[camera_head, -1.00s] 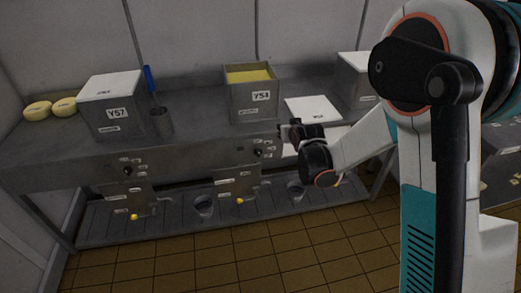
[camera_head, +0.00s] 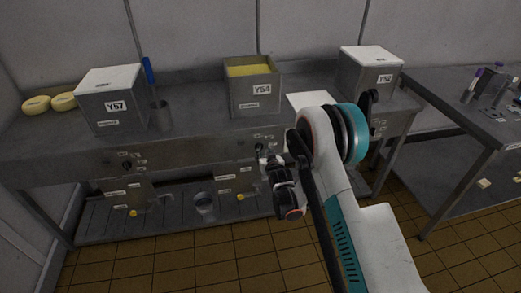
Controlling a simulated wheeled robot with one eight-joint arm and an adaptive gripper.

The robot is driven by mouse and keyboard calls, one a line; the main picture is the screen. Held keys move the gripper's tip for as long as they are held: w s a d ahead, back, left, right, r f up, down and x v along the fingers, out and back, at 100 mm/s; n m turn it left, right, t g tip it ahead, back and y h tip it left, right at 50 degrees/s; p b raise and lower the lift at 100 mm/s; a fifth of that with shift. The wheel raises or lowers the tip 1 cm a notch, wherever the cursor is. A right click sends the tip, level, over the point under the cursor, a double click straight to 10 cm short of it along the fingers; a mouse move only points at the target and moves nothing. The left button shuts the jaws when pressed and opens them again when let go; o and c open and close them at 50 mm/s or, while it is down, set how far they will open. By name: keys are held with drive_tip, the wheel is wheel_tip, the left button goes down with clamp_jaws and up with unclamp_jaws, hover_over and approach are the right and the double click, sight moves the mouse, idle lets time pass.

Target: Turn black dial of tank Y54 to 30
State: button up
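Tank Y54 (camera_head: 254,100) is an open grey metal box with yellow contents, standing on the steel counter at the middle. Its black dial (camera_head: 259,147) shows small on the counter's front panel below it, with small white labels around it. My gripper (camera_head: 264,160) is at that panel, just below and beside the dial. Its fingers are small and partly hidden by my wrist, so I cannot tell whether they are open or touch the dial. The dial's setting is too small to read.
Tank Y57 (camera_head: 112,108) with its own dial (camera_head: 126,164) is at the left, tank Y52 (camera_head: 369,76) at the right. A white lid (camera_head: 307,101) lies on the counter (camera_head: 195,122) beside Y54. Yellow-ended taps and a slatted lower shelf (camera_head: 160,229) are below. A second table (camera_head: 475,115) stands right.

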sight(260, 146)
drive_tip(key=b+x, duration=0.3)
drive_tip(key=x, duration=0.6)
drive_tip(key=shift+w+f, duration=0.15)
drive_tip(key=shift+f, duration=0.05)
drive_tip(key=shift+w+a+f, duration=0.15)
drive_tip(key=shift+w+a, duration=0.05)
drive_tip(key=shift+w, duration=0.5)
clamp_jaws()
